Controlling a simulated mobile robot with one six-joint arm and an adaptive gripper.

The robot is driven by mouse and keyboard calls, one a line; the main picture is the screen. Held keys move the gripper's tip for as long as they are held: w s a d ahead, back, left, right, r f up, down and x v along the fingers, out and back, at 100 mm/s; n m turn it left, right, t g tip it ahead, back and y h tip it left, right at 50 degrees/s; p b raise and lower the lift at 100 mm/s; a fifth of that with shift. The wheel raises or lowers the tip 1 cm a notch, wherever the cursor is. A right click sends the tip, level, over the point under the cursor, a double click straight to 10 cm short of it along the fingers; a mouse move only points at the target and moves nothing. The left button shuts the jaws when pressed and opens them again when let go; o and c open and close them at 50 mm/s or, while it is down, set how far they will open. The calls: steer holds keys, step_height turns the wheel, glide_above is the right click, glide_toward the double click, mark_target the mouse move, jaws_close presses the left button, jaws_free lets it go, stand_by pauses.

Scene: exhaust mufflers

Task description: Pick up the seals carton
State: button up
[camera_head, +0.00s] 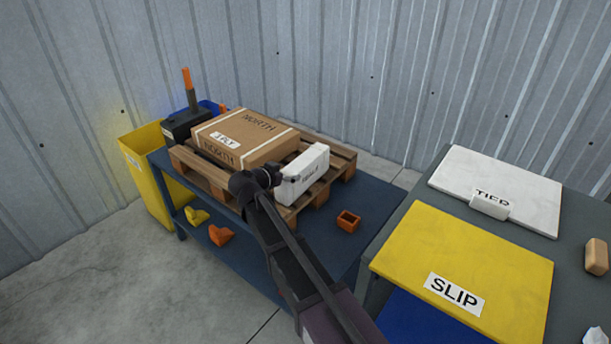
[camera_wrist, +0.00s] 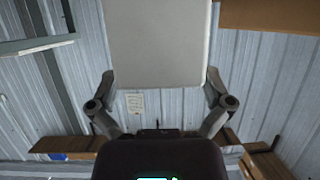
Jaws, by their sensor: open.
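A white carton (camera_head: 306,175) with small dark lettering on its side stands upright on the wooden pallet; I take it as the seals carton, though the print is too small to read surely. My gripper (camera_head: 281,177) is at its left end, partly hiding that end. In the wrist view the carton (camera_wrist: 158,42) fills the upper middle as a pale block. My open gripper (camera_wrist: 160,80) has one finger on each side of its near end. I cannot tell whether the fingers touch it.
A large brown carton (camera_head: 240,136) marked NORTH lies close behind on the pallet (camera_head: 202,171). The blue cart (camera_head: 345,246) carries an orange open box (camera_head: 348,221). A yellow bin (camera_head: 146,165) stands left. At right are a yellow SLIP board (camera_head: 470,262) and a white TIED board (camera_head: 500,185).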

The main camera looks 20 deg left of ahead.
steer(key=shift+b+x, duration=0.3)
steer(key=shift+x, duration=0.75)
steer(key=c, duration=1.2)
steer(key=shift+o, duration=0.2)
steer(key=shift+r, duration=0.2)
step_height(320, 180, up, 3)
steer(key=p, duration=0.3)
steer(key=shift+p, duration=0.3)
steer(key=shift+s+r, duration=0.2)
steer(key=shift+r, duration=0.1)
steer(key=s+a+p, duration=0.1)
steer(key=s+a, duration=0.2)
steer(key=s, duration=1.2)
steer(key=shift+a+r, duration=0.3)
steer(key=shift+r, duration=0.2)
